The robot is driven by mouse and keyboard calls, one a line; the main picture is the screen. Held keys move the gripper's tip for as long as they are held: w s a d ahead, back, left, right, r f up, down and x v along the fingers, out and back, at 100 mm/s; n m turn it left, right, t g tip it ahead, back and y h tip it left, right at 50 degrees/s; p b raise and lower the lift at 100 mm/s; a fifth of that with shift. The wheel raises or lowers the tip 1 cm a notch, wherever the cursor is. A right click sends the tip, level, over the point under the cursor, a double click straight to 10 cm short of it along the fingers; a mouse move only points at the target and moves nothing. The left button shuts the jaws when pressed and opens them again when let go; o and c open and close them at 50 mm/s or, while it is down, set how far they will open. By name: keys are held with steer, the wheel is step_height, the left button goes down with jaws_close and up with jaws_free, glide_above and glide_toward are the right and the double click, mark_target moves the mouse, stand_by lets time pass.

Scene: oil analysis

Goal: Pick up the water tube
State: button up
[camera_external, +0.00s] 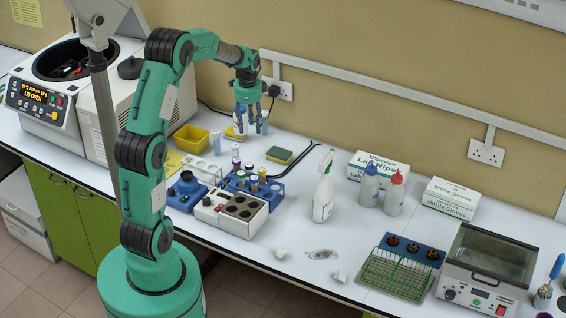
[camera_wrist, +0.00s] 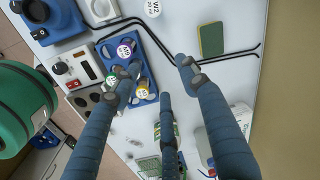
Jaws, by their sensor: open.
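A blue rack (camera_external: 273,191) holds several capped tubes, including a purple-capped tube (camera_external: 236,163) and a yellow-capped tube (camera_external: 262,173). In the wrist view the rack (camera_wrist: 152,57) also shows a purple-capped tube (camera_wrist: 124,49), a green-capped tube (camera_wrist: 112,79) and a yellow-capped tube (camera_wrist: 142,89). A white-topped item marked V2 (camera_wrist: 152,8) is at the top edge. I cannot tell which is the water tube. My gripper (camera_external: 251,130) points down above the bench, behind the rack; its fingers (camera_wrist: 160,75) are spread and empty, partly covering the rack in the wrist view.
A green and yellow sponge (camera_external: 280,155) and a black bent rod (camera_external: 300,158) lie beyond the rack. A yellow tub (camera_external: 191,139) is to the left.

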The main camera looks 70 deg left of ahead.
glide_above(236, 145)
step_height(236, 145, down, 6)
steer(key=shift+s+f, duration=0.1)
steer(key=shift+f, duration=0.15)
steer(key=shift+f, duration=0.1)
steer(key=shift+f+b, duration=0.45)
steer(key=shift+f, duration=3.7)
steer(key=shift+f, duration=0.1)
steer(key=shift+s+d+f+b, duration=0.1)
steer(key=shift+f+b, duration=0.4)
steer(key=shift+f, duration=2)
steer(key=c, duration=1)
